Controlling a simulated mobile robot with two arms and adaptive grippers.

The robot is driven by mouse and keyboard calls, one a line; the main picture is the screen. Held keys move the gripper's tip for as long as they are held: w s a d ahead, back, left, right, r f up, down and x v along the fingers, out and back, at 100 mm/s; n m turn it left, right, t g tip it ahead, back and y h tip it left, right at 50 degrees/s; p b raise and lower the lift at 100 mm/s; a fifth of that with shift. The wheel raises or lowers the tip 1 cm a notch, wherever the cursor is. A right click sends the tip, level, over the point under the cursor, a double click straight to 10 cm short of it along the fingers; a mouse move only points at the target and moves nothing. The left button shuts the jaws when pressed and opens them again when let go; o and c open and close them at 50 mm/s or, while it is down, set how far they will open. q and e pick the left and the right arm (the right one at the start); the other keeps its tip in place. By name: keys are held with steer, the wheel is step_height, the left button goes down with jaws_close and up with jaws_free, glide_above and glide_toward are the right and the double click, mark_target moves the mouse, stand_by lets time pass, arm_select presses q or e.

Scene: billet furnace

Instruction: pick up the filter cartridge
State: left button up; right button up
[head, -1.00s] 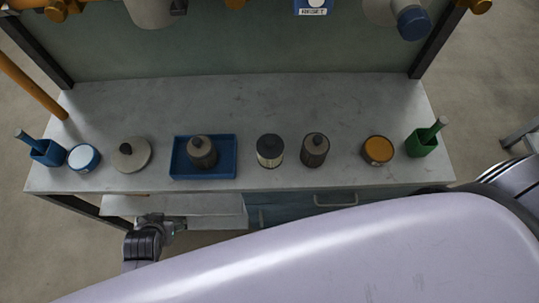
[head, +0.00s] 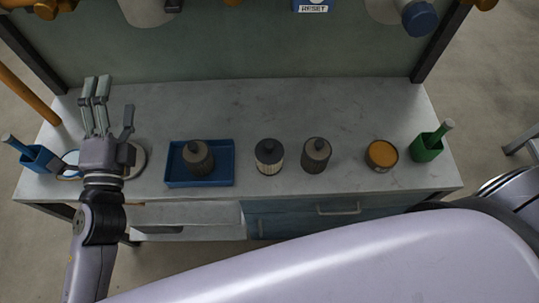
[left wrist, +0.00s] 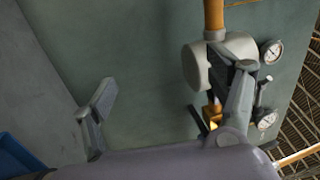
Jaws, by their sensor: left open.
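The likely filter cartridge (head: 269,156) is a short upright cylinder with a dark top and pale ribbed side, standing near the front middle of the bench. My left gripper (head: 112,106) is open and empty over the left part of the bench, well left of the cartridge. It partly hides a pale round lidded thing (head: 136,161). In the left wrist view the open fingers (left wrist: 172,88) have nothing between them, and the cartridge does not show. My right gripper is out of view.
A dark knobbed canister (head: 198,160) stands in a blue tray (head: 173,182); a similar canister (head: 316,157) stands right of the cartridge. An orange-topped tin (head: 382,154) and green holder (head: 427,149) stand further right. A blue holder (head: 38,158) is far left. The bench's back is clear.

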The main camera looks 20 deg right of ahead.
arm_select(q)
steer(key=s+d+r+m+g+h, duration=0.1)
steer(key=d+m+g+h, duration=0.1)
steer(key=d+m+h, duration=0.4)
steer(key=s+d+r+m+g+h, duration=0.2)
steer(key=m+h, duration=0.2)
steer(key=m, duration=0.4)
steer(key=m+g+y, duration=0.1)
steer(key=m+g, duration=1.3)
steer(key=m, duration=0.4)
glide_toward(269, 150)
steer(key=d+f+p, duration=0.1)
steer(key=w+d+f, duration=0.1)
steer(key=d, duration=0.1)
steer(key=w+d+f+p, duration=0.1)
steer(key=d, duration=0.1)
steer(key=shift+w+f+p, duration=0.1)
steer(key=shift+f+p, duration=0.15)
steer(key=shift+p, duration=0.1)
steer(key=x, duration=0.1)
steer(key=p+x, duration=0.1)
steer(key=x, duration=0.3)
steer(key=shift+s, duration=0.35)
steer(key=shift+d+f, duration=0.15)
steer(key=shift+f, duration=0.05)
steer(key=shift+c, duration=0.3)
